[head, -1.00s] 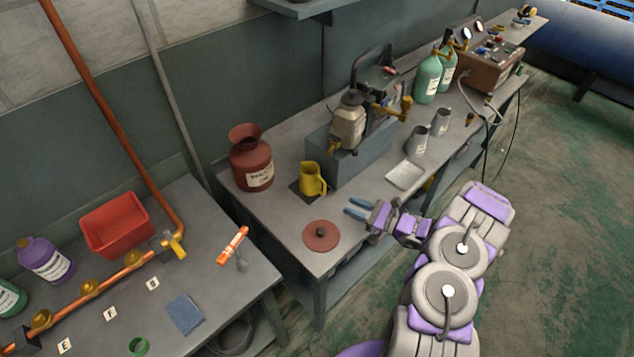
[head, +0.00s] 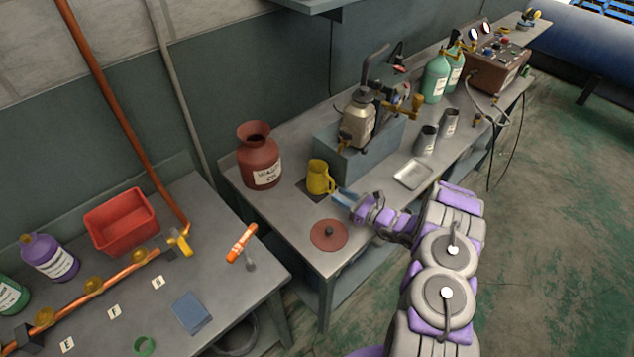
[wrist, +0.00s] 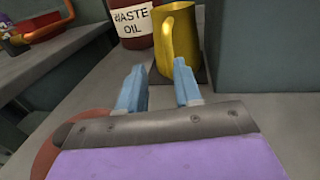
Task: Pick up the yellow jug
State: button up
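The yellow jug (head: 319,178) stands upright on a dark square mat (head: 312,192) on the bench, between the waste oil can and the blue-grey block. In the wrist view the jug (wrist: 178,38) is just ahead of my fingertips, with its handle facing me. My gripper (head: 340,198) has blue fingers, spread apart with nothing between them. In the wrist view my gripper (wrist: 158,80) points at the jug; the handle lies ahead, roughly between the two fingers. I cannot tell whether a fingertip touches the jug.
The red waste oil can (head: 258,160) stands left of the jug. The blue-grey block (head: 350,160) carrying a pump (head: 358,120) is close on its right. A red disc (head: 328,235) lies flat near the bench's front. A metal tray (head: 413,174) lies to the right.

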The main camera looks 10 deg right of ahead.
aim_at(332, 191)
jog(key=shift+w+d, duration=0.3)
jog(key=shift+w+f, duration=0.1)
jog(key=shift+w, duration=0.3)
jog(key=b+x, duration=0.1)
jog(key=x, duration=0.3)
jog(key=shift+a, duration=0.2)
jog(key=shift+w+a, duration=0.1)
jog(key=shift+a, duration=0.25)
jog(key=shift+d, duration=0.75)
jog(key=c, duration=0.4)
jog(key=shift+c, duration=0.9)
jog(key=shift+a, duration=0.15)
grip_shut()
jog(key=shift+a, duration=0.4)
